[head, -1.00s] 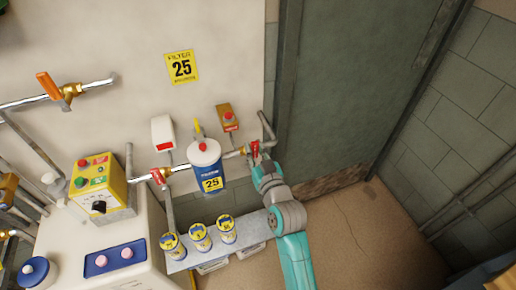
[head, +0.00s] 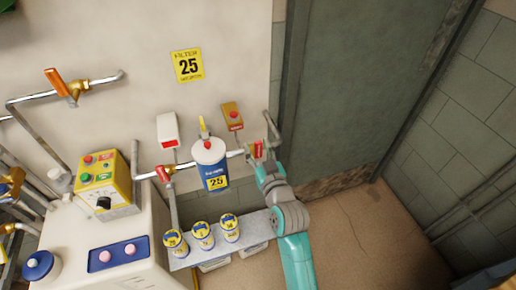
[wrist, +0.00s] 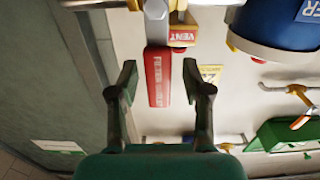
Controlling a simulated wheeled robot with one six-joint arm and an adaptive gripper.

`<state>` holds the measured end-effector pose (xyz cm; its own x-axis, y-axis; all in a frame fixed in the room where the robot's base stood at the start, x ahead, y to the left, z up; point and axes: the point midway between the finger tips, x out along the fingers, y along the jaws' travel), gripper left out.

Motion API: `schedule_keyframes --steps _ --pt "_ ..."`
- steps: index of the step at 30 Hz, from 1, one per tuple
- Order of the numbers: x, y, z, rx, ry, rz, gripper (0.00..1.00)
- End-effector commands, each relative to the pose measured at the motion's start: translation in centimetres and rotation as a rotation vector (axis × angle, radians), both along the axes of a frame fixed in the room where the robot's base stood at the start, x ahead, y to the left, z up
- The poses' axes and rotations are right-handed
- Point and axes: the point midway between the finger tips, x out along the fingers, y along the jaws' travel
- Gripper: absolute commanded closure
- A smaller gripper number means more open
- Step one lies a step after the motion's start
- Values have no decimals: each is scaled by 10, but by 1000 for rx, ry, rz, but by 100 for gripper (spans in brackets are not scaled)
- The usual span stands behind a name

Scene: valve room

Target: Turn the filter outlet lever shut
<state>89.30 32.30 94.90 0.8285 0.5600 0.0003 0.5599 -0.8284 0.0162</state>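The filter outlet lever is a red handle (head: 254,150) on the pipe to the right of the blue and white filter housing (head: 212,172). In the wrist view the lever (wrist: 158,78) hangs lengthwise from its pale valve fitting, with lettering on its face. My gripper (wrist: 160,84) is open, with one dark finger on each side of the lever and a visible gap on both sides. In the head view my gripper (head: 262,168) is just below the lever, partly hidden by my wrist.
Another red lever (head: 163,173) sits on the pipe left of the filter. Several cans (head: 203,236) stand on a shelf below. A dark door (head: 350,90) and open floor are at the right.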

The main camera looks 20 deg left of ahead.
Motion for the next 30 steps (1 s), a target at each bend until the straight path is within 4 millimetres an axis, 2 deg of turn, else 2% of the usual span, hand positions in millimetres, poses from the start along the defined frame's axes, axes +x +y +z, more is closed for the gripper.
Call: schedule_keyframes --steps 8,21,30 --pt "-11 -8 -1 0 1 -1 51" --pt "-75 -51 -1 -1 1 -1 51" --pt "-97 -66 0 0 0 0 51"
